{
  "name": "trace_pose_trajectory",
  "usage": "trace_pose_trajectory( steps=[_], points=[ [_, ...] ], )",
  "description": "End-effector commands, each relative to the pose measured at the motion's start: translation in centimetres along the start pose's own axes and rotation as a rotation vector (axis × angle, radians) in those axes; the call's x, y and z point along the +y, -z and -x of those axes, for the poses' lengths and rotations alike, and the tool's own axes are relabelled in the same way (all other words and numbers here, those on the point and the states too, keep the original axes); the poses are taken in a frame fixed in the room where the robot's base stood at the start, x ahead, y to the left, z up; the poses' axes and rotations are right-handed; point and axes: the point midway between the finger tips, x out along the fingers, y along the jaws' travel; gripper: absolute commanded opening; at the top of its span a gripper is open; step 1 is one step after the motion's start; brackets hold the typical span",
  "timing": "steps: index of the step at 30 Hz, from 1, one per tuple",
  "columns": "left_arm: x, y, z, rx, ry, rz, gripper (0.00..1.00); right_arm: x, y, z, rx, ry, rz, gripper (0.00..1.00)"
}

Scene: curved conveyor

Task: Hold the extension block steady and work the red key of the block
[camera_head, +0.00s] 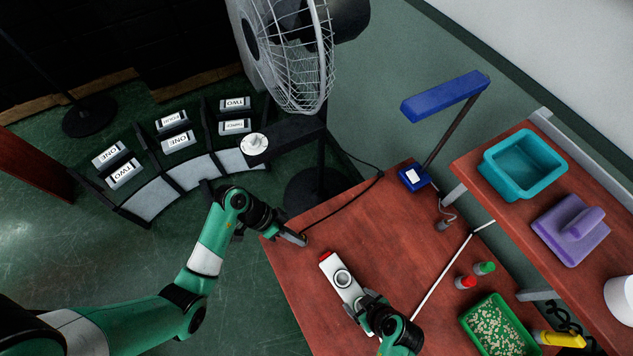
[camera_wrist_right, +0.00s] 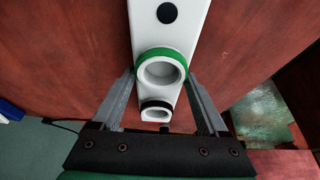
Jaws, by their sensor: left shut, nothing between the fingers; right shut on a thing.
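The white extension block (camera_head: 337,277) lies on the red-brown table, slanting down to the right. Its red key (camera_head: 325,257) is at the upper-left end, with a round socket below it. My right gripper (camera_head: 362,303) is shut on the block towards its lower end. In the right wrist view the block (camera_wrist_right: 167,40) passes between the fingers of my right gripper (camera_wrist_right: 161,85). A green-ringed socket lies between the fingers, and the red key is out of that view. My left gripper (camera_head: 302,241) is shut and empty, up and left of the red key, apart from it.
A blue desk lamp (camera_head: 413,178) stands at the table's back, with a black cable (camera_head: 345,202) to its left. A green tray (camera_head: 497,325), red bottle (camera_head: 466,282) and green bottle (camera_head: 485,268) stand to the right. A fan and the curved conveyor (camera_head: 160,202) stand left.

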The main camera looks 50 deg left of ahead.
Motion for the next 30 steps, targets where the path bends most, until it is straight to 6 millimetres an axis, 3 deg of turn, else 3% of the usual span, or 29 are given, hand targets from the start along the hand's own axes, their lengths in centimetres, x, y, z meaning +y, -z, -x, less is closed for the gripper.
trace_pose_trajectory(
  steps=[1, 2, 5, 13, 17, 30],
  points=[
    [0.0, 0.0, 0.0, 0.0, 0.0, 0.0, 0.0, 0.0, 0.0, 0.0, 0.001, 0.0, -0.001, 0.0],
    [0.0, 0.0, 0.0, 0.0, 0.0, 0.0, 0.0, 0.0, 0.0, 0.0, 0.0, 0.0, -0.001, 0.81],
    [0.0, 0.0, 0.0, 0.0, 0.0, 0.0, 0.0, 0.0, 0.0, 0.0, 0.0, 0.0, -0.001, 0.99],
    [0.0, 0.0, 0.0, 0.0, 0.001, 0.0, 0.0, 0.0, 0.0, 0.1, 0.0, 0.0, 0.0, 1.0],
    [0.0, 0.0, 0.0, 0.0, 0.001, 0.0, 0.0, 0.1, 0.0, 1.1, 0.001, -0.002, -0.001, 1.0],
    [0.0, 0.0, 0.0, 0.0, 0.001, 0.0, 0.0, 0.1, 0.0, 10.5, 0.001, -0.005, -0.002, 1.0]
  ],
)
